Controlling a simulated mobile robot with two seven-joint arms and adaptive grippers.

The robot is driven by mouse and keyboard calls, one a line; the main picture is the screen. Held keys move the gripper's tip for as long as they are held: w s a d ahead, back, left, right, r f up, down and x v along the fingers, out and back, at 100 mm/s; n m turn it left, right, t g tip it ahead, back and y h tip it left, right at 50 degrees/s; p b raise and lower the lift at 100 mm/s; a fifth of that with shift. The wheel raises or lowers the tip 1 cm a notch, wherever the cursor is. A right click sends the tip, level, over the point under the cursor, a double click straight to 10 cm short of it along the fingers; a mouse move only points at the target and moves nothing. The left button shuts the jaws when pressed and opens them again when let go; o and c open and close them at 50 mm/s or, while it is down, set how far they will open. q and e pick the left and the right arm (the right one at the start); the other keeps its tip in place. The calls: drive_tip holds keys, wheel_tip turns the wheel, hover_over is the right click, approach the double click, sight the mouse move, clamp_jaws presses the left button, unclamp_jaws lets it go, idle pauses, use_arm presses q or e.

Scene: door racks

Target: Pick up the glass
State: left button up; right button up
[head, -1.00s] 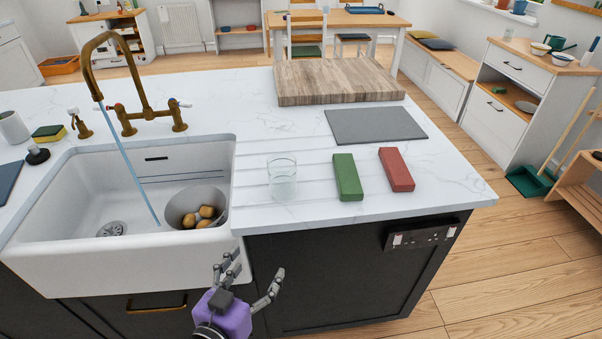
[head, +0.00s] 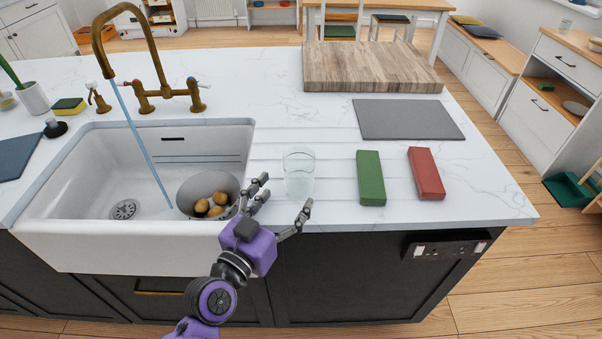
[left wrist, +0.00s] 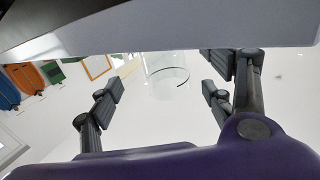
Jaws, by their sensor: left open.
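The clear glass (head: 299,174) stands upright on the white counter, just right of the sink. In the left wrist view the glass (left wrist: 168,77) shows faintly beyond and between the fingers. My left gripper (head: 284,206) is purple with grey fingers. It is open and empty at the counter's front edge, just in front of the glass. In the left wrist view the open fingers (left wrist: 163,92) are spread apart with nothing between the tips. My right gripper is not in view.
A green block (head: 371,178) and a red block (head: 426,174) lie right of the glass. The sink (head: 60,190) holds a grey bowl (head: 190,190) of potatoes, left of my gripper. Behind are a grey mat (head: 408,120) and a wooden board (head: 370,68). Water runs from the brass tap (head: 150,60).

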sight(292, 184)
use_arm(q)
drive_tip(key=x, duration=0.2)
drive_tip(key=p+x, duration=0.1)
drive_tip(key=x, duration=0.2)
drive_tip(key=shift+w, duration=0.4)
drive_tip(key=shift+s, duration=0.1)
drive_tip(key=c, duration=1.4)
